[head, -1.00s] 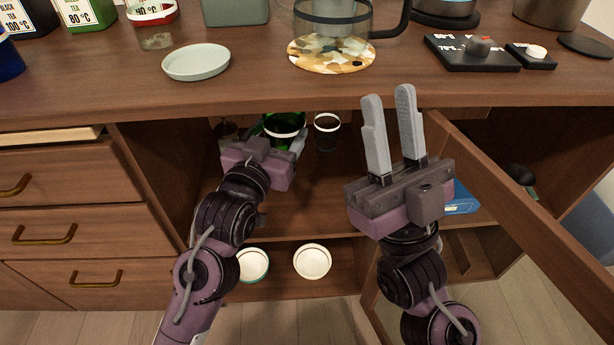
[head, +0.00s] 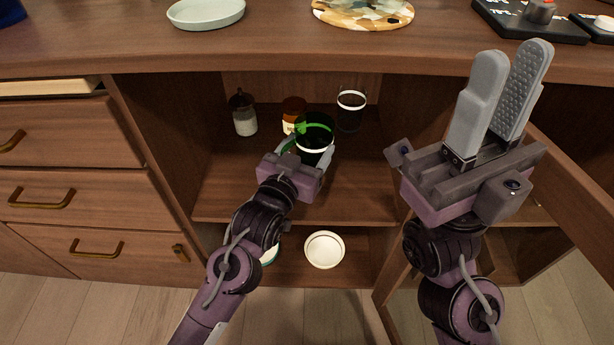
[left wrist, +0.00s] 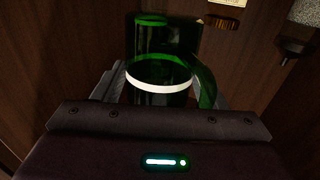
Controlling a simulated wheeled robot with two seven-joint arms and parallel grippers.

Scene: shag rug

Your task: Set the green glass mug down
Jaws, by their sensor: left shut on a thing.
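The green glass mug (head: 314,127) is dark green with a white band, inside the open cupboard above its upper shelf board. My left gripper (head: 308,153) reaches into the cupboard and is shut on the mug, a finger on each side. In the left wrist view the mug (left wrist: 160,72) stands between the fingers, its handle at the right. Its base is hidden behind the gripper, so I cannot tell whether it touches the shelf. My right gripper (head: 512,62) is open and empty, pointing up in front of the counter at the right.
A clear glass with a white band (head: 350,108) stands right of the mug. An amber jar (head: 293,112) is behind it, and a small bottle (head: 244,116) stands left. White bowls (head: 324,250) sit on the lower shelf. The counter edge (head: 300,62) overhangs; an open door (head: 575,185) is at right.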

